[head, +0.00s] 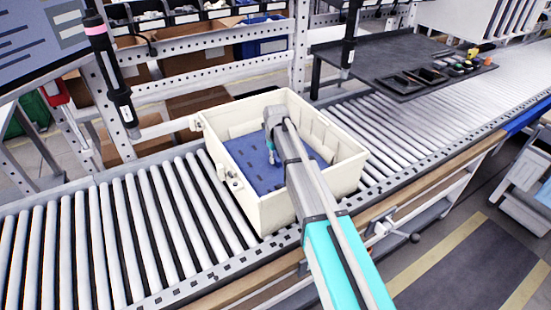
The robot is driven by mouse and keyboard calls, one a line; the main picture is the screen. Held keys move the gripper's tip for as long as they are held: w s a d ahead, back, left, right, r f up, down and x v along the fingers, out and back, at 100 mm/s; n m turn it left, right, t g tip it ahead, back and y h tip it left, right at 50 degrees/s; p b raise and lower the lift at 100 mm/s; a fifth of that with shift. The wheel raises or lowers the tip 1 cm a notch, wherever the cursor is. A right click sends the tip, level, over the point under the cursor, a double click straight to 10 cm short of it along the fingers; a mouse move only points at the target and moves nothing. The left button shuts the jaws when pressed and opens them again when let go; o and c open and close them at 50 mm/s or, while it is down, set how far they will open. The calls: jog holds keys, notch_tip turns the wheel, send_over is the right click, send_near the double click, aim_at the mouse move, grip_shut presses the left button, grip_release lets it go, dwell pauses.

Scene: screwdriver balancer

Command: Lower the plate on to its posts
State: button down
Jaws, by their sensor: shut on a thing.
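A cream crate (268,212) stands on the roller conveyor, tilted in the picture, its open top facing up. A blue plate (248,172) with small dark marks lies flat inside the crate, low between its walls. My gripper (272,160) reaches down into the crate over the plate's far middle part and is shut on it. My arm covers the plate's right part. No posts show under the plate, and I cannot tell whether it touches anything below.
The roller conveyor (95,245) runs clear to the left of the crate. A dark table (400,62) with trays and small tools stands behind right. A hanging black tool (112,70) is at the left, and a perforated metal rail (215,75) runs behind.

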jog(key=shift+w, duration=0.1)
jog(key=shift+c, duration=2.2)
grip_release()
jog(key=shift+r, duration=0.15)
notch_tip(320, 180, up, 22)
jog(key=n+p, duration=0.4)
jog(key=p, duration=1.8)
jog(key=shift+r+n+p, duration=0.25)
jog(key=shift+n+p, duration=0.05)
jog(key=shift+p, duration=0.05)
notch_tip(320, 180, up, 12)
jog(key=p, duration=1.2)
